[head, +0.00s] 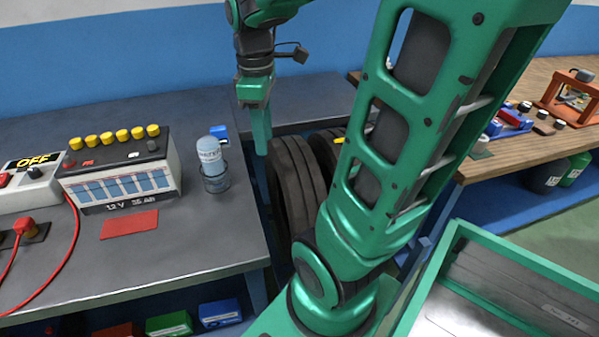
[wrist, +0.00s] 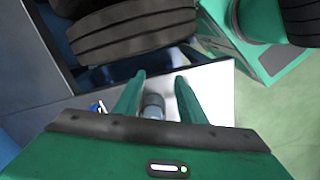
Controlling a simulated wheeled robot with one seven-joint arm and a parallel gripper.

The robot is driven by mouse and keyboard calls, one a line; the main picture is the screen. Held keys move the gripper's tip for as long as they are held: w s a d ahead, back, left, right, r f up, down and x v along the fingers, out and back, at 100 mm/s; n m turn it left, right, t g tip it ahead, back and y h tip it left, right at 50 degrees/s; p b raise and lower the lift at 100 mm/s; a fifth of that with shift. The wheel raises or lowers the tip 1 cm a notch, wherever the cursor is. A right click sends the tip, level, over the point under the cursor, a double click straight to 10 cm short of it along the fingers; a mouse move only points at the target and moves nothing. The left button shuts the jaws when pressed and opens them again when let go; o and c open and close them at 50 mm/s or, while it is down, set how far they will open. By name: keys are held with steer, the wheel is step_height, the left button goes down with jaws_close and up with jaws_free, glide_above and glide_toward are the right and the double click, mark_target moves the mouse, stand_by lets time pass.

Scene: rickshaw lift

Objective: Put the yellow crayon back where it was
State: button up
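My gripper (head: 262,140) points down near the bench's right edge, beside the black tyres, in the head view. In the wrist view its two green fingers (wrist: 158,90) stand apart with nothing held between them. A grey cylinder (wrist: 153,106) shows beyond and between the fingers; I cannot tell what it is or how far away. A small yellow piece (head: 339,140) shows by the right-hand tyre, partly hidden by my arm; it may be the yellow crayon, but it is too small to be sure. No yellow crayon shows in the wrist view.
A water bottle (head: 209,151) stands in a clear holder on the grey bench (head: 200,238). A battery (head: 120,172) with yellow caps is to its left. Black tyres (head: 296,185) stand in the gap beside the bench. A wooden bench (head: 500,160) with tools is at the right.

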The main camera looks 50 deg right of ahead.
steer(key=s+f+m, duration=0.4)
steer(key=s+m, duration=0.8)
steer(key=m, duration=0.1)
steer(key=shift+a+f, duration=0.25)
steer(key=shift+a, duration=0.1)
stand_by(0.5)
